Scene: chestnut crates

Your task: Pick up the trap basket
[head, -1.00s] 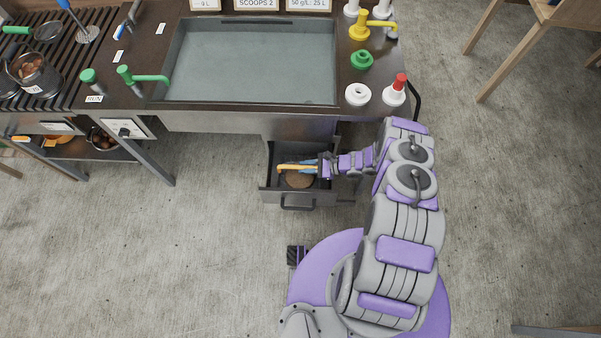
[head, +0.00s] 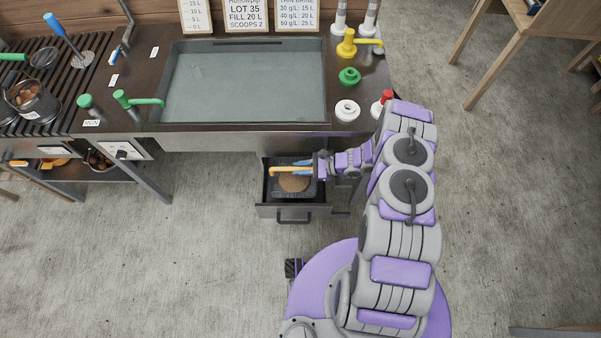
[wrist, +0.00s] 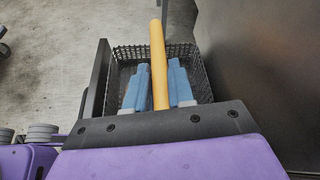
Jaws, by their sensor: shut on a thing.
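The trap basket is a dark mesh basket (head: 281,190) with a yellow bar handle (head: 278,170). It is in or just above the open drawer under the sink bench, with a round brown mass inside. My gripper (head: 300,168) reaches in from the right, its blue fingers on either side of the handle, shut on it. In the wrist view the mesh basket (wrist: 203,72) is below the fingers, and the yellow handle (wrist: 158,50) runs between the blue fingertips (wrist: 158,82). The basket's underside is hidden, so its clearance from the drawer floor cannot be told.
The open drawer (head: 292,211) surrounds the basket. The bench's sink basin (head: 245,85) is above and behind it. Yellow (head: 347,45) and green (head: 349,76) fittings stand on the bench's right. A cabinet side (wrist: 255,60) is close on the right. Floor in front is clear.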

